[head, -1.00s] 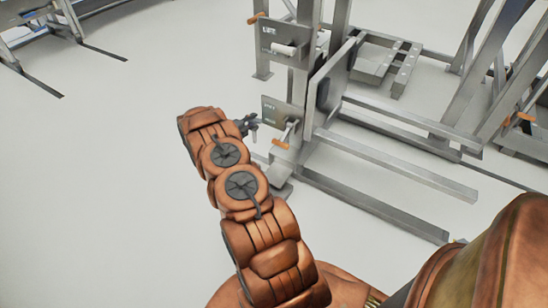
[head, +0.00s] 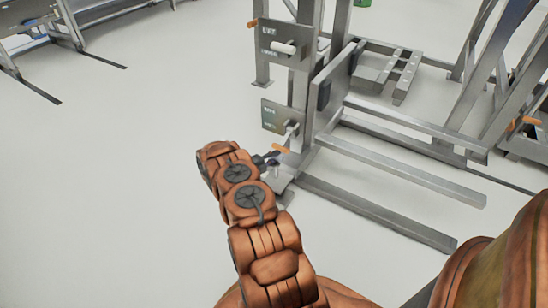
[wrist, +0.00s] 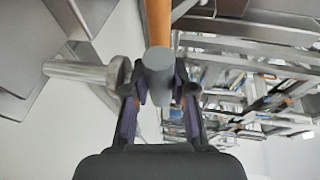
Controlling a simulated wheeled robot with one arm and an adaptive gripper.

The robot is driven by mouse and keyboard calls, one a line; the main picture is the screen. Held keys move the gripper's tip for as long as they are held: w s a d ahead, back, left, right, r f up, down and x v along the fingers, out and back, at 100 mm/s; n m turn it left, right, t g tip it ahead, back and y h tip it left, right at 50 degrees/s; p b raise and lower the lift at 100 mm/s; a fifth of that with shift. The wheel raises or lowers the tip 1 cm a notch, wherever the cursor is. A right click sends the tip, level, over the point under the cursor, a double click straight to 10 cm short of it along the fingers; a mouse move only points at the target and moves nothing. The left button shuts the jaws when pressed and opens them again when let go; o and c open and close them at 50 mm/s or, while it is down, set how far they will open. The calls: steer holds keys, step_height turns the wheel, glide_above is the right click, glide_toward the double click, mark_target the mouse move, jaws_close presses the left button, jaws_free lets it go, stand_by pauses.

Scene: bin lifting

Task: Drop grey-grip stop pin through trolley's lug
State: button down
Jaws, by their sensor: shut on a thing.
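In the wrist view my gripper (wrist: 158,88) is shut on the grey grip of the stop pin (wrist: 157,66), its fingers on both sides of it. The pin's shank is hidden in that view. In the head view my gripper (head: 268,160) is at the trolley's near lower corner, beside an orange-ended lever (head: 281,149). The trolley (head: 300,95) is a grey steel frame with long low forks (head: 375,212). A small metal foot or bracket (head: 283,183) shows just below my gripper. I cannot make out the lug's hole or whether the pin is in it.
Two metal plates, one upper (head: 280,45) with a white grip and one lower (head: 283,116), face me on the upright. Racking with orange parts (head: 525,124) stands at the right. More steel frames stand at the far left (head: 40,30). The floor at left is clear.

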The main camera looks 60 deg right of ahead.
mark_target(273, 166)
steer(key=shift+f+b, duration=1.75)
steer(key=shift+f, duration=0.75)
steer(key=shift+w+a+f+p, duration=0.1)
steer(key=shift+a+f+p, duration=0.1)
steer(key=shift+p, duration=0.3)
